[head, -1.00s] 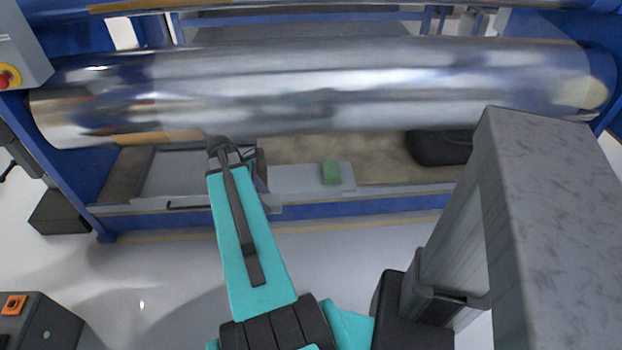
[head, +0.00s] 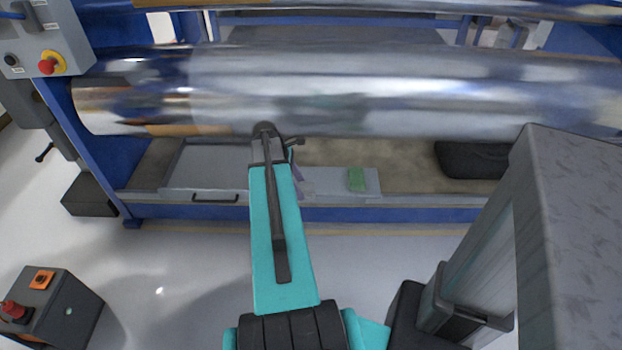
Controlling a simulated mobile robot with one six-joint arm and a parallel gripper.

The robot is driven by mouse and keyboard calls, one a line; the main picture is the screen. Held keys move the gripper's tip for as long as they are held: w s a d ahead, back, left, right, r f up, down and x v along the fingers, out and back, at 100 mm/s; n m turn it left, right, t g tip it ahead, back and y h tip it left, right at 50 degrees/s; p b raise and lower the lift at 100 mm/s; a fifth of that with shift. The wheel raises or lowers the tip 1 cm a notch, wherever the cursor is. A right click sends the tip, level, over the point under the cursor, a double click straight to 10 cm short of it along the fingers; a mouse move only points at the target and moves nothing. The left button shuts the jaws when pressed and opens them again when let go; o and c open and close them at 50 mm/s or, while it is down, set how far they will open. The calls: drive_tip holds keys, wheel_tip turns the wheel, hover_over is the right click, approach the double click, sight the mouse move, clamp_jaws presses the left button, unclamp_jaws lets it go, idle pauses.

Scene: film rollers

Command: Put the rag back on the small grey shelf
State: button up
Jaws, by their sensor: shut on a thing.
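My gripper (head: 280,150) is at the far end of my teal arm, just below the big shiny roller, and is largely hidden by the arm. A thin strip of purplish cloth, seemingly the rag (head: 302,182), shows just right of the arm. It appears to hang from my shut gripper, and most of it is hidden. The small grey shelf (head: 325,187) is right beside it, low at the front of the machine. I cannot tell whether the rag touches the shelf.
The shiny roller (head: 350,90) spans the view above the shelf. A grey panel with a dark handle (head: 215,197) is at left, and a dark bundle (head: 472,160) at right. A blue beam (head: 400,214) runs along the front. A control box (head: 50,305) stands on the floor at left.

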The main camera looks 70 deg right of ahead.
drive_tip(key=d, duration=0.5)
drive_tip(key=s+d, duration=0.1)
drive_tip(key=d, duration=0.2)
drive_tip(key=shift+d+f, duration=0.2)
drive_tip(key=shift+f, duration=0.2)
drive_tip(key=shift+f, duration=1.75)
drive_tip(key=o, duration=0.9)
drive_tip(key=shift+o, duration=0.2)
drive_tip(key=v, duration=1.2)
